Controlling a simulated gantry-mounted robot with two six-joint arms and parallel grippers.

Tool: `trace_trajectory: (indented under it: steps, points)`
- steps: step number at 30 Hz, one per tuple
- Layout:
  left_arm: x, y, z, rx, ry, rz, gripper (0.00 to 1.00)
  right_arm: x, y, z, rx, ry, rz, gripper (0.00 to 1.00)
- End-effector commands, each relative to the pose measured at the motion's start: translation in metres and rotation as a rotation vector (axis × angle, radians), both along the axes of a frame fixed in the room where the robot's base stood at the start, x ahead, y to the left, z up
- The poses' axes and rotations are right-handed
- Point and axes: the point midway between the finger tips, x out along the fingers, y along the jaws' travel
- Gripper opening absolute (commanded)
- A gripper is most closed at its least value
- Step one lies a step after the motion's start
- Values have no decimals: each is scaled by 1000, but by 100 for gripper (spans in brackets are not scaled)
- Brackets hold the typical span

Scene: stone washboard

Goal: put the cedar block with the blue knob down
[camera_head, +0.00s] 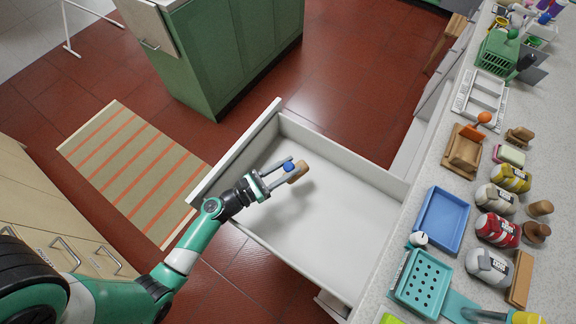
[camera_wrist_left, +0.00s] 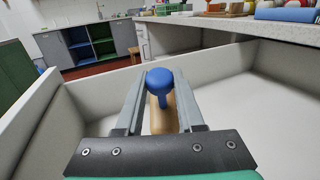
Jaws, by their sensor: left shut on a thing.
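My left gripper (camera_head: 277,173) is shut on the cedar block (camera_head: 298,173) by its blue knob (camera_head: 288,166). It holds the block over the open white drawer (camera_head: 330,222), whose floor is bare. A shadow lies on the drawer floor near the block; I cannot tell exactly how high the block is. In the left wrist view the blue knob (camera_wrist_left: 160,78) sits between the two fingers (camera_wrist_left: 160,105), with the light brown block (camera_wrist_left: 162,119) below it. My right gripper is not in view.
The drawer's front panel (camera_head: 235,152) and side walls surround the block. The stone counter at right carries a blue tray (camera_head: 441,222), a teal perforated tray (camera_head: 422,284), a wooden holder (camera_head: 464,150) and several packets. A green cabinet (camera_head: 235,50) stands beyond the drawer.

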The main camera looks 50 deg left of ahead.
Motion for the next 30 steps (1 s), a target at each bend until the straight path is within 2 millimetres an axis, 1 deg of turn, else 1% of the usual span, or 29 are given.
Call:
trace_trajectory:
  steps: [3, 7, 8, 9, 12, 20, 23, 25, 26, 27, 30]
  points:
    - [0, 0, -6, -1, 1, 0, 0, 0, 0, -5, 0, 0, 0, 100]
    - [-1, 0, -8, -2, 5, 0, 0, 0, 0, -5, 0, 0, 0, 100]
    - [-1, 0, -9, -3, 7, 0, 42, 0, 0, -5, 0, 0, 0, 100]
    - [-1, 0, -9, -3, 7, 0, 50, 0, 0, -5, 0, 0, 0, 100]
    - [-1, -1, -10, -3, 8, 0, 67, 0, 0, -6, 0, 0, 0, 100]
    - [-2, -1, -11, -4, 10, 0, 67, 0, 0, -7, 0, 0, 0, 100]
    - [-2, -1, -4, -4, 10, 0, 67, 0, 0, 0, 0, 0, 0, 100]
    - [-2, -1, 7, -4, 9, 0, 67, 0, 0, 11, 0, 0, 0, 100]
    - [-7, 0, 4, -5, 12, 2, 67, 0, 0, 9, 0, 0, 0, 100]
    - [-16, 2, 2, -6, 13, 4, 67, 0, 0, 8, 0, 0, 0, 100]
    - [-38, 5, 4, -6, 10, 7, 67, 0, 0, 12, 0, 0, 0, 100]
